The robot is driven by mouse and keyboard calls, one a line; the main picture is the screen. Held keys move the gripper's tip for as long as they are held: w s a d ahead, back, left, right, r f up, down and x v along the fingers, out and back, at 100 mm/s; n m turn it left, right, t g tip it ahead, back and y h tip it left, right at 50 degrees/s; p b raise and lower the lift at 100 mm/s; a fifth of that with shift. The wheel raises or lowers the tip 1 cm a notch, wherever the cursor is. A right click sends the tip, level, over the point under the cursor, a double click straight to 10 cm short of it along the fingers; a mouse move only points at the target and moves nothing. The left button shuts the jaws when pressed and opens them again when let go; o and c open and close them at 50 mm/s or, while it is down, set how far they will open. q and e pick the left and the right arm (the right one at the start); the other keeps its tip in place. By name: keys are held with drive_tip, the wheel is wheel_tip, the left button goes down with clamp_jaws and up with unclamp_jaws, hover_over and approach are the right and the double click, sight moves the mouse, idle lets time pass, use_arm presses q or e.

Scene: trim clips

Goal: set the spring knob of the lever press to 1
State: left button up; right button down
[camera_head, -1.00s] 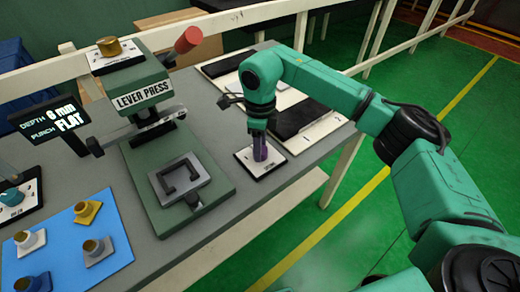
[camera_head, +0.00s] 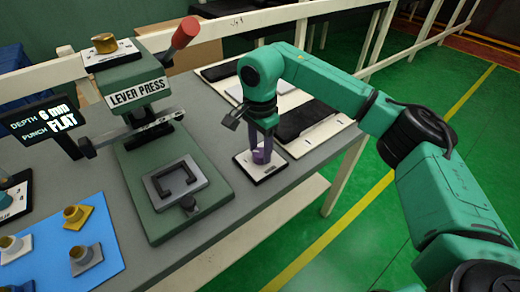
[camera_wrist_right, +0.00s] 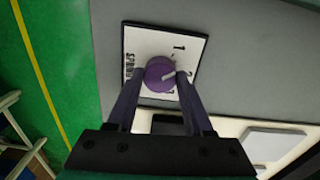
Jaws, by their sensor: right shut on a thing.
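The spring knob (camera_wrist_right: 159,74) is round and purple with a white pointer line. It sits on a white plate (camera_wrist_right: 150,40) with a black border, marked with the word SPRING and numerals. The 1 is readable at the upper right of the knob; the numerals below it are partly covered by a finger. The pointer aims right and slightly up, below the 1. My right gripper (camera_wrist_right: 160,78) is shut on the knob, one finger on each side. In the head view, my right gripper (camera_head: 261,156) stands over the plate beside the green lever press (camera_head: 165,165).
A display (camera_head: 42,122) reads depth 6 mm, punch flat. A red-handled lever (camera_head: 185,33) rises from the press. A blue mat (camera_head: 100,270) with several knobbed pieces lies at the lower left. Dark and white flat panels (camera_head: 310,122) lie behind my right gripper.

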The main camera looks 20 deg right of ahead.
drive_tip(key=shift+w+r+n, duration=0.1)
drive_tip(key=shift+n, duration=1.05)
drive_tip(key=shift+w+r+n, duration=0.1)
drive_tip(key=shift+n, duration=1.05)
drive_tip(key=shift+c, duration=1.5)
unclamp_jaws()
drive_tip(key=shift+s, duration=0.1)
drive_tip(key=shift+f, duration=0.1)
